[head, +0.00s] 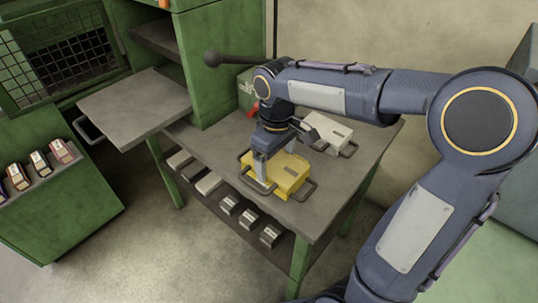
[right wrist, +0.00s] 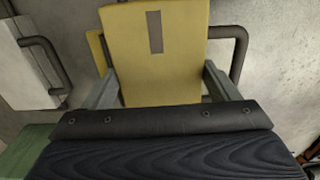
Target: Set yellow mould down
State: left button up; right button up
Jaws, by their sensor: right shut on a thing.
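The yellow mould (head: 283,176) is a flat block with dark bar handles at its sides. It is at the middle of the grey worktable (head: 331,193), level as far as I see; I cannot tell whether it rests on the top or hangs just above. My right gripper (head: 274,160) is shut on it from above. In the right wrist view the yellow mould (right wrist: 155,60), with a grey strip on its face, sits between my two fingers (right wrist: 160,90). My left gripper is out of view.
A pale grey mould (head: 327,130) with dark handles lies behind the yellow one. Green cabinetry with a grey shelf (head: 136,103) stands at left. Several small blocks sit on the lower shelf (head: 250,222). The table's front right is clear.

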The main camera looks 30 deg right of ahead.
aim_at(278, 161)
jog(key=shift+d+f, duration=0.15)
jog(key=shift+f, duration=0.7)
jog(key=shift+d+f, duration=0.1)
jog(key=shift+f, duration=0.7)
jog(key=shift+f+b, duration=0.1)
jog(key=shift+b, duration=0.25)
jog(key=o, duration=2)
jog(key=shift+f, duration=0.1)
jog(key=shift+c, duration=0.2)
jog(key=shift+r, duration=0.2)
notch_tip(278, 161, up, 11)
jog(key=shift+f+p, duration=0.2)
jog(key=shift+p, duration=1)
jog(key=shift+s+r, duration=0.15)
jog(key=shift+r, duration=0.4)
jog(key=s+a+f+m+t+y, duration=0.1)
jog(key=s+f+m+t+y, duration=0.1)
jog(key=s, duration=0.6)
jog(key=s+a+f+m+t+y, duration=0.1)
jog(key=s+a+f+m+t, duration=0.1)
jog(key=s, duration=0.6)
notch_tip(278, 161, down, 3)
jog(key=shift+s+a+f+m+t+y, duration=0.1)
jog(key=shift+s+a+m+t+y, duration=0.25)
jog(key=shift+m+t, duration=0.65)
